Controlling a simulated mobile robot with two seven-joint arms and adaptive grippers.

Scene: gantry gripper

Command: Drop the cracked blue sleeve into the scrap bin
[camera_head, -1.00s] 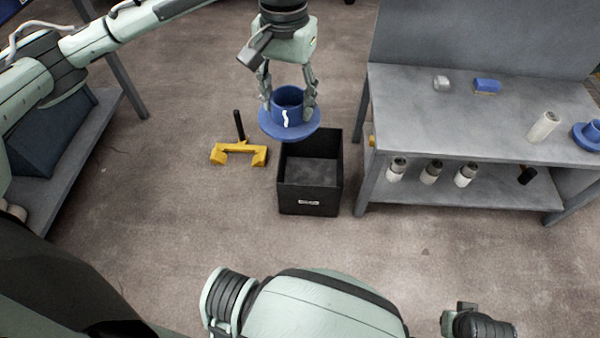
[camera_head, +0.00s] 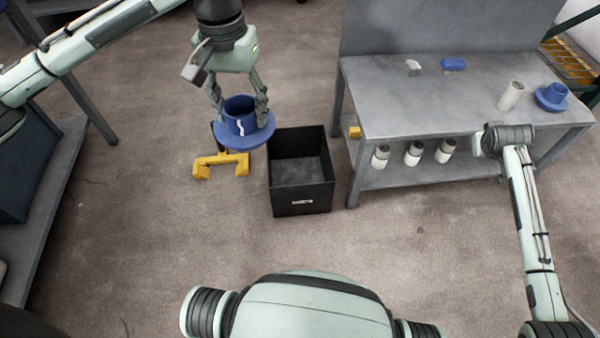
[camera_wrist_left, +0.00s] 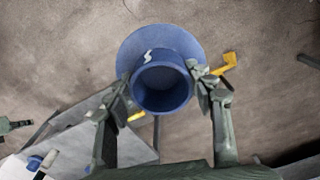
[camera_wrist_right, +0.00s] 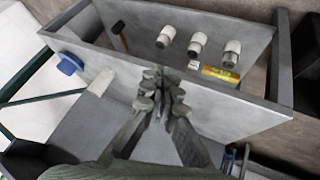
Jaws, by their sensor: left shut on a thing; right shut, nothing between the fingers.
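The cracked blue sleeve (camera_head: 243,132), a flanged cylinder with a white zigzag mark, is held upright in my left gripper (camera_head: 239,100). In the left wrist view the fingers grip the sleeve (camera_wrist_left: 163,88) from both sides of its tube. The black scrap bin (camera_head: 301,200) stands open on the floor, with a pale label on its front. The sleeve hangs to the left of the bin's opening in the head view. The visible inside of the bin is empty. My right gripper (camera_wrist_right: 162,78) is shut and empty, over the grey workbench in the right wrist view.
The grey workbench (camera_head: 400,95) on the right carries another blue flanged sleeve (camera_head: 551,97), a white cylinder (camera_head: 511,96) and small blocks. Several white cylinders stand on its lower shelf. A yellow forked object (camera_head: 220,165) lies left of the bin. Floor in front is clear.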

